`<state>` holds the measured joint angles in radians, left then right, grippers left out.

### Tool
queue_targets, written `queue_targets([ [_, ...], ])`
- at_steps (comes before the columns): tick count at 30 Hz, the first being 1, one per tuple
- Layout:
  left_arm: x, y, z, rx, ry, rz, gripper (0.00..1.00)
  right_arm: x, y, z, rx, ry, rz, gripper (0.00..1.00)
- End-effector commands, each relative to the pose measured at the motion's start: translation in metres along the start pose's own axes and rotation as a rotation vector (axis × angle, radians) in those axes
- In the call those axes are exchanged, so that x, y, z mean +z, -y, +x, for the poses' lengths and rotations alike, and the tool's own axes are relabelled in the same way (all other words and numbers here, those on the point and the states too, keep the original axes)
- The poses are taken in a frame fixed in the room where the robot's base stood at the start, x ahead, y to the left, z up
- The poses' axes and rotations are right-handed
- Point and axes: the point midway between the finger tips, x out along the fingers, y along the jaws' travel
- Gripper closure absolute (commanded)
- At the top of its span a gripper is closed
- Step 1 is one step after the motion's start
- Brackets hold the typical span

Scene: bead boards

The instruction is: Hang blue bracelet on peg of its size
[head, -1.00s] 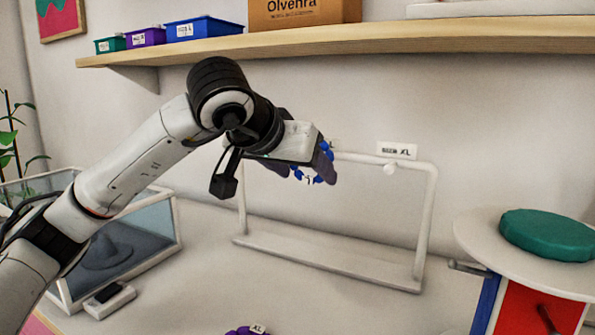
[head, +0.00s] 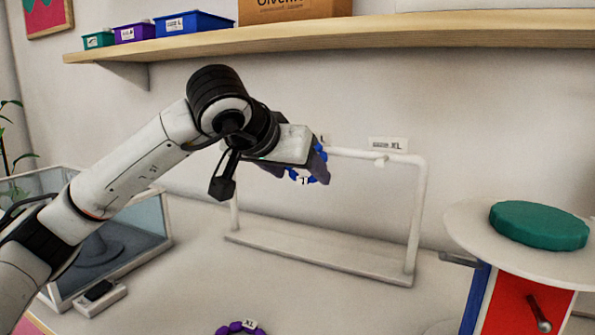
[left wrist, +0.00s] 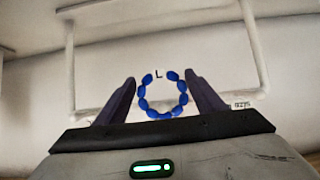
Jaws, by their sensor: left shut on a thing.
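The blue bracelet (head: 322,177) is a ring of beads with a white tag. My left gripper (head: 305,165) is shut on it and holds it in front of the white rack (head: 340,262). In the left wrist view the bracelet (left wrist: 163,113) sits between both fingers (left wrist: 165,98), and its tag reads L. The rack's top bar carries a peg (head: 381,161) under a label reading XL (head: 388,144). Another label, partly hidden, ends in L (head: 322,138); any peg below it is hidden by my gripper. I cannot tell whether the bracelet touches a peg.
A purple bracelet (head: 240,328) tagged XL lies at the bottom edge. A glass case (head: 150,225) stands left. A round white top (head: 470,235) with a green disc (head: 538,225) is at right. A shelf (head: 350,33) with small boxes runs above.

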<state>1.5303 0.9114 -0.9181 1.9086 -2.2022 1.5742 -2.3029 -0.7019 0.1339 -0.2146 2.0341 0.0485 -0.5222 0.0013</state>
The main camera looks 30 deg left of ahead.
Motion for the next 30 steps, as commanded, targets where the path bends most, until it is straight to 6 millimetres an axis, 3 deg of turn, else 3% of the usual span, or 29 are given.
queue_targets([
  [3,0.000,0.000,0.000,0.000,-0.001,0.000,0.59,0.000,0.000,0.000,0.000,0.000,0.000,0.69],
  [4,0.000,0.000,0.000,0.000,-0.001,0.000,0.32,0.000,0.000,0.000,0.000,0.000,0.000,0.69],
  [7,0.000,0.000,0.000,0.000,-0.001,0.000,0.15,0.000,0.000,0.000,0.000,0.000,-0.001,0.69],
  [19,-0.001,0.000,-0.009,0.000,-0.003,0.000,0.15,-0.004,-0.001,0.002,0.002,-0.006,-0.003,0.69],
  [30,-0.002,0.000,-0.078,0.000,-0.006,0.001,0.15,-0.005,-0.002,0.000,0.002,-0.005,-0.005,0.69],
])
